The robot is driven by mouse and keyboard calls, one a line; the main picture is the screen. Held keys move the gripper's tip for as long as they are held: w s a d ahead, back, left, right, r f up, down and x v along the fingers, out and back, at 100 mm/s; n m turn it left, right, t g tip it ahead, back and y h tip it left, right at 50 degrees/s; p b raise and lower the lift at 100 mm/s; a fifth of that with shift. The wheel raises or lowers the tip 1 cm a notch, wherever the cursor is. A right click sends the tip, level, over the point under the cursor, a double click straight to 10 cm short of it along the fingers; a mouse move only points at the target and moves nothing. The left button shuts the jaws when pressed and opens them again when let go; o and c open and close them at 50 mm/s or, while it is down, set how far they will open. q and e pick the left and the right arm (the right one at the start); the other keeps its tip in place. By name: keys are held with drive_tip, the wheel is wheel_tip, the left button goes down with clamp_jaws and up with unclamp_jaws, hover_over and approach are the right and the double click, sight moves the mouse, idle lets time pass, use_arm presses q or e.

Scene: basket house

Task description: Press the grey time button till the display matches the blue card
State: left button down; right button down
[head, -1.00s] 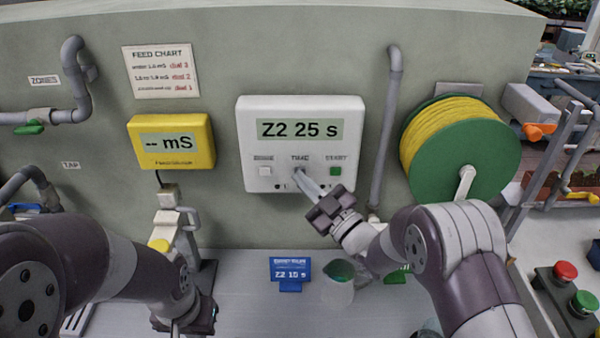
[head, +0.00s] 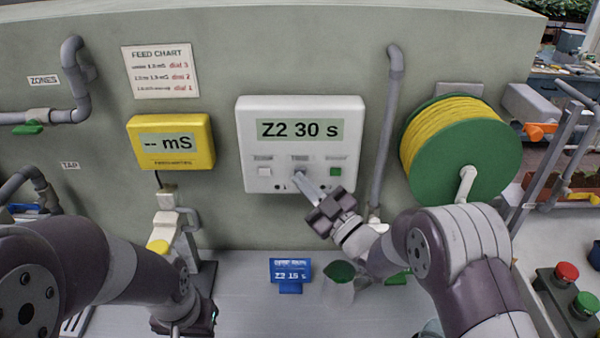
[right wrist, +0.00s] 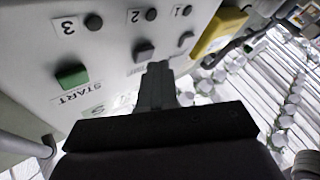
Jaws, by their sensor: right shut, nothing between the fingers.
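The white control box (head: 350,150) on the wall has a display (head: 300,130) reading "Z2 30 s". My right gripper (head: 304,181) is shut and empty, its fingertips at the grey time button under the display. In the head view the fingertips largely cover that button. The right wrist view shows the grey button (right wrist: 145,49) just beyond the fingertips (right wrist: 157,70); I cannot tell whether they touch. The blue card (head: 290,270) stands on the bench below; its small text looks like "Z2 15 s". My left gripper (head: 185,322) is low at left, its jaws unclear.
A cup (head: 338,285) stands beside the card. A yellow meter (head: 170,142) hangs left and a hose reel (head: 465,150) right.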

drive_tip(key=shift+s, duration=0.3)
drive_tip(key=s, duration=0.5)
idle(0.4)
idle(0.4)
